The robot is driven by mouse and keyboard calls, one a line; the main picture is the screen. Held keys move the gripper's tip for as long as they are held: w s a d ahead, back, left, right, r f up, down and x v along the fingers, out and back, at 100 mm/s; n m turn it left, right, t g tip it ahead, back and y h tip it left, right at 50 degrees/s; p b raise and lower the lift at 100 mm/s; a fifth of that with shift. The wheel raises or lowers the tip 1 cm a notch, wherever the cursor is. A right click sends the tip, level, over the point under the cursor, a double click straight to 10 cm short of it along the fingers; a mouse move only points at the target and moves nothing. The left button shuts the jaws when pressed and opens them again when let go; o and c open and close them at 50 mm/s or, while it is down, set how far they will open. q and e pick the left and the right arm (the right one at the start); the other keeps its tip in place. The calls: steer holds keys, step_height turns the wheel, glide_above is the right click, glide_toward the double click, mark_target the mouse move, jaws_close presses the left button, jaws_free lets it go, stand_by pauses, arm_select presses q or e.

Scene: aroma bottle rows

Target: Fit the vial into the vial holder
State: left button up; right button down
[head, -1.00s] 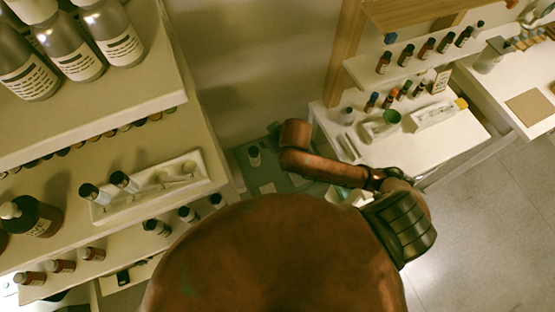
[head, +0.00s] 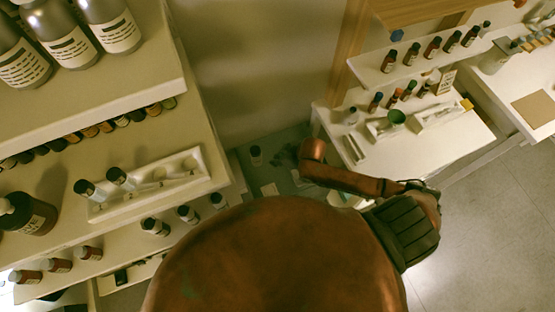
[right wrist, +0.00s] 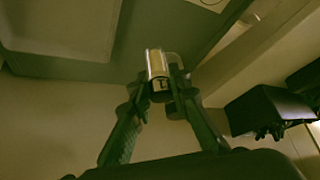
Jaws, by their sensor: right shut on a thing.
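My right gripper (head: 283,157) is a small dark shape at the end of my copper arm, over the gap to the right of the left shelf. In the right wrist view, my right gripper (right wrist: 163,86) is shut on a vial (right wrist: 157,62) with a pale label and a dark cap; the cap points back toward the palm. The held vial cannot be made out in the head view. A white vial holder (head: 203,168) lies on the left shelf, apart from the gripper. Two dark-capped vials stand at its left end; the recesses to the right look empty. My left gripper is out of view.
Large labelled bottles (head: 75,45) stand on the shelf above the holder. A dark bottle (head: 32,215) is left of it, and several small bottles line the lower level.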

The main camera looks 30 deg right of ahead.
mark_target(277, 156)
steer(key=w+f, duration=0.1)
steer(key=w+d+f, duration=0.1)
steer(key=f, duration=0.1)
steer(key=shift+w+d+f+b, duration=0.25)
steer(key=shift+w+f+b, duration=0.05)
steer(key=shift+w, duration=0.1)
step_height(277, 156, down, 3)
steer(key=c, duration=1.8)
jaws_free()
steer(key=shift+s, duration=0.1)
